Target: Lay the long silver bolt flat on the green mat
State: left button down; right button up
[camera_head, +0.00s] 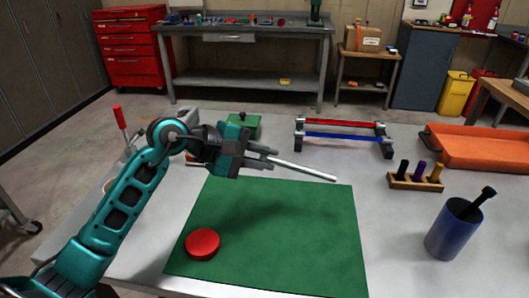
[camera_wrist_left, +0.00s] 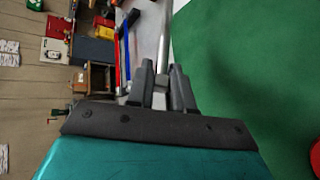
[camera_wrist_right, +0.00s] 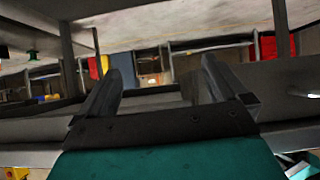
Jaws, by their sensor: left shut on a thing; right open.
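The long silver bolt (camera_head: 305,171) is held roughly level above the far edge of the green mat (camera_head: 300,230), its free end pointing right. My left gripper (camera_head: 268,157) is shut on the bolt near its head end. In the left wrist view the bolt (camera_wrist_left: 164,45) runs out from between the fingers (camera_wrist_left: 162,85), with the green mat (camera_wrist_left: 235,70) to its right. My right gripper (camera_wrist_right: 160,80) is open and empty in the right wrist view. It is not in the head view.
A red disc (camera_head: 202,243) lies on the mat's near left. A blue cup (camera_head: 450,232) and a wooden block with upright pegs (camera_head: 415,181) stand to the right. A rack with red and blue bars (camera_head: 342,135), an orange tray (camera_head: 480,147) and a green box (camera_head: 244,125) stand behind. The mat's middle is clear.

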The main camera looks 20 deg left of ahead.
pick_arm(q)
jog(key=shift+w+d+f, duration=0.15)
jog(key=shift+d, duration=0.15)
jog(key=shift+f, duration=0.15)
notch_tip(320, 180, down, 5)
jog(key=b, duration=0.2)
jog(key=shift+f+b, duration=0.2)
jog(key=shift+b, duration=0.1)
jog(key=shift+f+b, duration=0.8)
jog(key=shift+f, duration=0.15)
jog(key=shift+f+b, duration=0.5)
jog(key=shift+f, duration=0.2)
pick_arm(e)
jog(key=shift+w+a+f+y, duration=0.4)
jog(key=shift+w+a+f, duration=0.5)
jog(key=shift+f, duration=0.15)
